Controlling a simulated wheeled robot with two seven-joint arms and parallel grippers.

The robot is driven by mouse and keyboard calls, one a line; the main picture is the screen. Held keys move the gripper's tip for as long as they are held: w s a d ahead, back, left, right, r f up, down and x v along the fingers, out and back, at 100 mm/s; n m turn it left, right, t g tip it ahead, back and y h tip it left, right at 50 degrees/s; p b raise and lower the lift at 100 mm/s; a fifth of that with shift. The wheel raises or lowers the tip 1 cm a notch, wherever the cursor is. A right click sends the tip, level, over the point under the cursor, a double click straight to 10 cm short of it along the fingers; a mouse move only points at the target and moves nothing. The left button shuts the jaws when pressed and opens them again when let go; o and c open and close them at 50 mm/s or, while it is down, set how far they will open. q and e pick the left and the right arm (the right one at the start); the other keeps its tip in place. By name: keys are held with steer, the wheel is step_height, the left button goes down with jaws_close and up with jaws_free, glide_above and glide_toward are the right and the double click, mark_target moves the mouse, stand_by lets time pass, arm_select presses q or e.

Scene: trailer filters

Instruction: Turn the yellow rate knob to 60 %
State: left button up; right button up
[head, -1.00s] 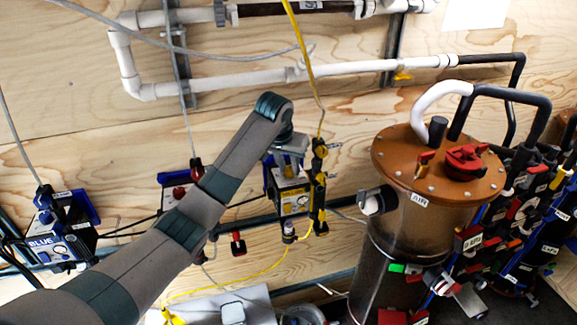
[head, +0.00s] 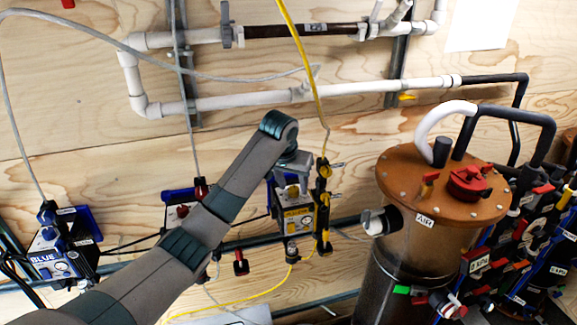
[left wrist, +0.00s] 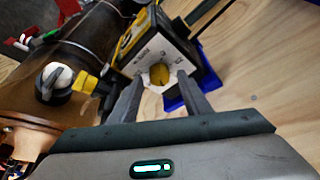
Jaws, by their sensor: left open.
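The yellow pump box (head: 298,219) is mounted low on the plywood wall, between the red pump and the copper-topped tank. In the left wrist view its pale front panel (left wrist: 146,57) faces my gripper, with the round yellow rate knob (left wrist: 160,75) on it. My left gripper (left wrist: 160,80) is open, one finger on each side of the knob in the picture. I cannot tell whether the fingers touch it. In the head view my left gripper (head: 292,180) is at the top of the yellow pump and the knob is hidden or too small. The knob's setting is unreadable. My right gripper is not in view.
A blue pump (head: 62,262) and a red pump (head: 181,210) stand to the left. A yellow tube (head: 306,70) hangs down to valves (head: 323,205) right of the yellow pump. The copper-topped tank (head: 440,185) stands to the right.

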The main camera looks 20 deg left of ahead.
arm_select(q)
steer(key=b+v, duration=0.2)
steer(key=v, duration=0.4)
step_height(320, 180, up, 10)
glide_above(290, 201)
steer(key=s, duration=0.4)
steer(key=shift+s+a+r, duration=0.1)
steer(key=shift+s, duration=0.05)
